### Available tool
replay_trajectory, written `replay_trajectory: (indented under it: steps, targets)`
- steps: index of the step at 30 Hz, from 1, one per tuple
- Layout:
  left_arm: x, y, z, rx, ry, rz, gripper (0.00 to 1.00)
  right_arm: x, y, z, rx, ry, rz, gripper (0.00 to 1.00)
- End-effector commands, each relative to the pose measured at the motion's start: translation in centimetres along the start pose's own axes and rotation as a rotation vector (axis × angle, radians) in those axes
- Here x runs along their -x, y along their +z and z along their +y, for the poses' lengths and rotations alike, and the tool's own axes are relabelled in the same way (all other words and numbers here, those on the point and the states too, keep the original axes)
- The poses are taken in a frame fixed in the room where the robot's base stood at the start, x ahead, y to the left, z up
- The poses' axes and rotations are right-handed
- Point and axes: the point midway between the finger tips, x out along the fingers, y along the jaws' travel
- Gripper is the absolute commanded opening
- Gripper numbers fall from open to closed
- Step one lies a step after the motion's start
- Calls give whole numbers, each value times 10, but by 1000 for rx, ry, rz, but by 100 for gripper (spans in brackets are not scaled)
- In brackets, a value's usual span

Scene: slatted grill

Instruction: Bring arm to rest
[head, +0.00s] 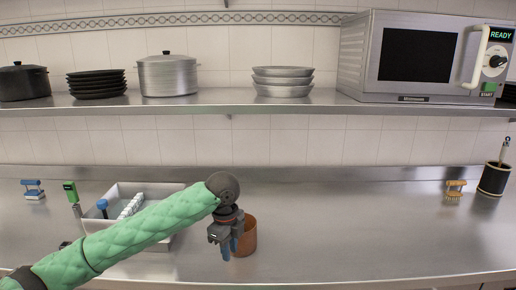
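My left arm in a green quilted sleeve (135,238) reaches in from the lower left over the steel counter (350,235). My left gripper (230,248) points down at the middle, in front of and overlapping the left side of a brown-orange cup (248,238). Its blue fingertips look close together, but I cannot tell whether they are open or shut, or whether they touch the cup. My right gripper is not in view.
A white tray (122,190) with a blue-knobbed item sits behind my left arm. Small brushes (33,188) (455,188) and a dark holder (494,180) stand on the counter. A shelf (215,101) above carries pots, plates and a microwave (420,55). The counter's right half is mostly clear.

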Motion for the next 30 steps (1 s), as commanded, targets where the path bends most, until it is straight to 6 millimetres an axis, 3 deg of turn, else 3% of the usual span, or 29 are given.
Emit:
replay_trajectory:
  steps: [5, 14, 30]
  targets:
    - [-17, -14, 5, 27, -20, 24, 24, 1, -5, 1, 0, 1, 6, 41]
    - [-60, -50, 20, 133, -82, 100, 24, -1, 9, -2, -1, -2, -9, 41]
    - [-130, -100, 66, 479, -193, 266, 24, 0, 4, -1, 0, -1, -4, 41]
